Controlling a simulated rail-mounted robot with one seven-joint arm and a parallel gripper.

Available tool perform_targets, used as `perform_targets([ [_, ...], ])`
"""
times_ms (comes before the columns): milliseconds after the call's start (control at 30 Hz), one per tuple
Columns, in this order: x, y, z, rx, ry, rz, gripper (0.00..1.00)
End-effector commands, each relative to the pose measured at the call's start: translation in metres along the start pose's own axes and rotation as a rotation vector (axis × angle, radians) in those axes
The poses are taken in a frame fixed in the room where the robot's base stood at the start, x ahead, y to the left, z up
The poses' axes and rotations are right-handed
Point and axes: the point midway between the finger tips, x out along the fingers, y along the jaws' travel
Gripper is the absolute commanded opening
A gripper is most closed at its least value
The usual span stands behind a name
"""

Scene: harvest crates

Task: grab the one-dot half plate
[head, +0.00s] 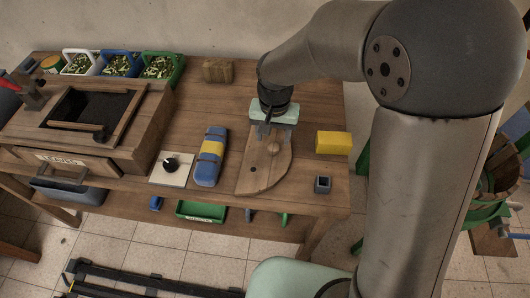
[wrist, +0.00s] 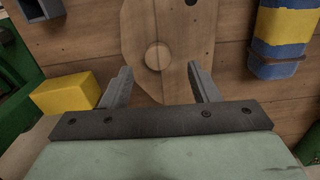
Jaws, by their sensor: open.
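The half plate (head: 263,176) is a light wooden board with one curved side, lying flat on the wooden table. It has one dark dot and a round wooden knob (head: 274,148). In the wrist view the half plate (wrist: 205,35) fills the upper middle, with its dot at the top edge and the knob (wrist: 158,56) just beyond the fingertips. My gripper (head: 271,137) is open and empty above the plate's far end. In the wrist view my gripper (wrist: 158,82) has its fingers spread wide, one on each side of the knob's line. I cannot tell its exact height.
A blue and yellow roll (head: 210,157) lies left of the plate, and a dial panel (head: 172,168) beyond it. A yellow block (head: 333,143) and a small grey cup (head: 322,184) stand to the right. A brown block (head: 217,71) and several crates (head: 162,67) stand behind.

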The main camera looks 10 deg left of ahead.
Motion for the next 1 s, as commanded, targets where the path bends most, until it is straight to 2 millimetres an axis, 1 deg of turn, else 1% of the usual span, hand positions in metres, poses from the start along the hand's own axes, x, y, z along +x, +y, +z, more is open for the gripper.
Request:
perform_targets([
  [200,0.031,0.002,0.005,0.0,-0.005,0.003,0.55],
  [300,0.043,0.002,0.004,0.0,-0.004,0.002,0.55],
  [433,0.05,0.002,0.004,0.0,-0.002,0.001,0.55],
  [600,0.05,0.002,0.004,0.0,-0.001,0.0,0.55],
  [633,0.05,0.002,0.004,0.0,-0.001,0.0,0.52],
  [667,0.05,0.002,0.004,0.0,-0.001,0.0,0.44],
  [700,0.05,0.002,0.004,0.0,-0.001,0.0,0.33],
  [767,0.05,0.002,0.004,0.0,-0.001,0.0,0.16],
  [800,0.049,0.002,0.004,0.0,-0.001,0.0,0.05],
  [833,0.049,0.002,0.004,0.0,-0.001,0.0,0.0],
  [1000,0.049,0.002,0.003,0.0,0.0,-0.001,0.0],
])
